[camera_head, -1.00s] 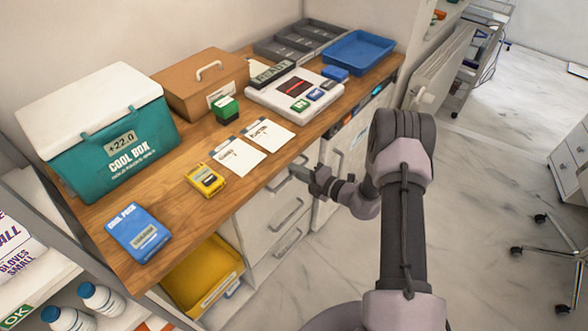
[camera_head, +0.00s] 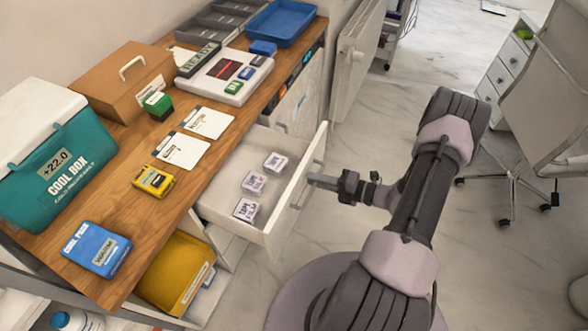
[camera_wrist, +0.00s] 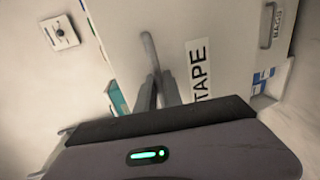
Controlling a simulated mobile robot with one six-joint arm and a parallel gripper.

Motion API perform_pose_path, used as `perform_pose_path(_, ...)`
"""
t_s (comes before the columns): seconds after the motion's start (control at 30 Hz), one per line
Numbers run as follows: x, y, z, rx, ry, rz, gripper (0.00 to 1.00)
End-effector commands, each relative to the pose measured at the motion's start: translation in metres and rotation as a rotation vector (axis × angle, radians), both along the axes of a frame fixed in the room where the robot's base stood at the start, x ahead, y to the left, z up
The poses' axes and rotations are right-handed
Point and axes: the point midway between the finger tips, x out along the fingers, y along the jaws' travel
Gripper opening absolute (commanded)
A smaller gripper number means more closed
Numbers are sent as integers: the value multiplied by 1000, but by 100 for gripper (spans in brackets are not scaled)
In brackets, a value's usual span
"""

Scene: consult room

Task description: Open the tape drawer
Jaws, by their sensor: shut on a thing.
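The tape drawer (camera_head: 282,226) stands pulled out from under the wooden worktop, with three small labelled boxes (camera_head: 254,183) inside. Its white front shows in the wrist view with a TAPE label (camera_wrist: 198,70). My gripper (camera_head: 314,180) is at the outer side of the drawer front, shut on the drawer's bar handle (camera_wrist: 150,48). In the wrist view my gripper's fingers (camera_wrist: 158,90) meet the lower end of the handle. The exact grip is partly hidden in the head view.
The worktop (camera_head: 205,165) above holds a cool box (camera_head: 60,150), a brown case (camera_head: 120,80), white cards and a blue tray (camera_head: 282,22). A yellow bin (camera_head: 176,278) sits below, left of the drawer.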

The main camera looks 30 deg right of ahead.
Motion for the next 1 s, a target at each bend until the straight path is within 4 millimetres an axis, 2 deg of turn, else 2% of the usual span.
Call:
perform_pose_path(0.2, -32, -24, 0, 0, 0, -2, 0)
perform_pose_path(0.4, -49, -37, 0, 0, 0, -1, 0)
perform_pose_path(0.6, -56, -41, 0, 0, 0, 0, 0)
perform_pose_path(0.97, -57, -42, 0, 0, 0, 0, 0)
perform_pose_path(1.0, -57, -42, 0, 0, 0, 0, 19)
